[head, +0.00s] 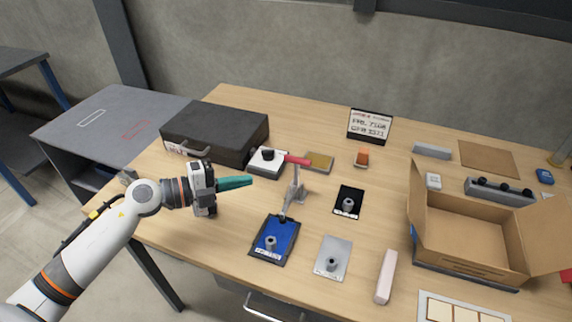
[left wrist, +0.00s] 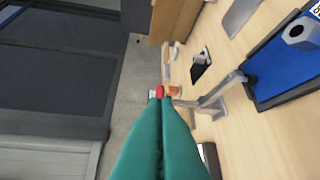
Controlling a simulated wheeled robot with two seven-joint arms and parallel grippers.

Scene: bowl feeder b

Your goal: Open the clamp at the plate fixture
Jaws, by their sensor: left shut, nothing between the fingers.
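The clamp (head: 295,192) is a grey metal toggle clamp on the wooden table. Its red handle (head: 298,160) sits at the top of the upright lever. Its arm reaches down to the far edge of the blue plate fixture (head: 285,236). My left gripper (head: 250,181) has green fingers, is shut and empty, and is left of the clamp, apart from it. In the left wrist view, the red handle (left wrist: 160,91) shows just beyond the fingertips (left wrist: 160,99), and the grey clamp arm (left wrist: 224,90) slopes toward the blue fixture (left wrist: 285,65). My right gripper is not in view.
A dark case (head: 215,132) and a white device with a black knob (head: 267,161) lie behind my left gripper. A black plate (head: 349,199) and a grey plate (head: 333,258) are right of the clamp. An open cardboard box (head: 465,235) stands farther right.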

